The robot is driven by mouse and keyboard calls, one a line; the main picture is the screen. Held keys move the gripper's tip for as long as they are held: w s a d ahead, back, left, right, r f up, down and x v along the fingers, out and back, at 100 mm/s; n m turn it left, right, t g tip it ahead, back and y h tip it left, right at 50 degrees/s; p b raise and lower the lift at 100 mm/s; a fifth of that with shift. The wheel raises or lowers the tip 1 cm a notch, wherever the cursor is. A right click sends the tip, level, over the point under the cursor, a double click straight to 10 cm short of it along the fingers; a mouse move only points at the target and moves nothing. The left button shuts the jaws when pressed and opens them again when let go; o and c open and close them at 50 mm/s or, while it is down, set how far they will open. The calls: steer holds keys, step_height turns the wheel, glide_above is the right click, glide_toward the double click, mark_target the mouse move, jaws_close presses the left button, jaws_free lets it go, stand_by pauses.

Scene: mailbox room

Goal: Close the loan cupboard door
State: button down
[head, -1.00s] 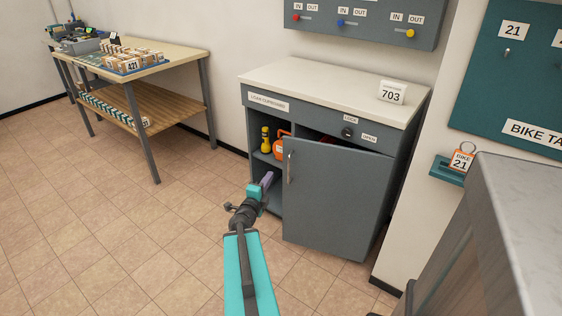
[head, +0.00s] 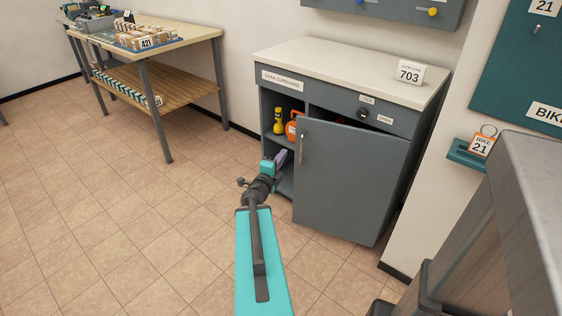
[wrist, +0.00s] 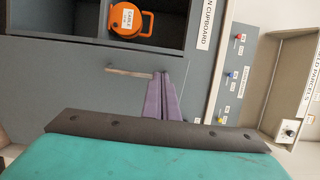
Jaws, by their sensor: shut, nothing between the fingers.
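The loan cupboard (head: 348,84) stands against the wall in the head view. Its grey door (head: 350,188) is partly open, swung out from the left with its hinge side at the right. The door's upright bar handle (head: 302,148) is near its upper left edge and also shows in the wrist view (wrist: 130,71). My gripper (head: 281,157) is shut and empty, at the left of the door's free edge. In the wrist view its purple fingers (wrist: 162,98) lie close to the handle's end; whether they touch the door I cannot tell.
Inside the cupboard are a yellow torch (head: 278,121) and an orange cable reel (head: 292,127). A lock knob (head: 363,113) sits above the door. A table with parcels (head: 180,32) stands at the left. A grey counter (head: 520,190) is close at right. The floor at left is clear.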

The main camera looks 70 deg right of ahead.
steer(key=shift+d+f+b, duration=0.15)
steer(key=shift+d+b, duration=0.4)
steer(key=shift+b, duration=0.8)
steer(key=shift+d+b, duration=0.1)
steer(key=shift+b, duration=0.2)
glide_toward(297, 133)
steer(key=shift+d+b, duration=0.35)
steer(key=shift+d, duration=2.6)
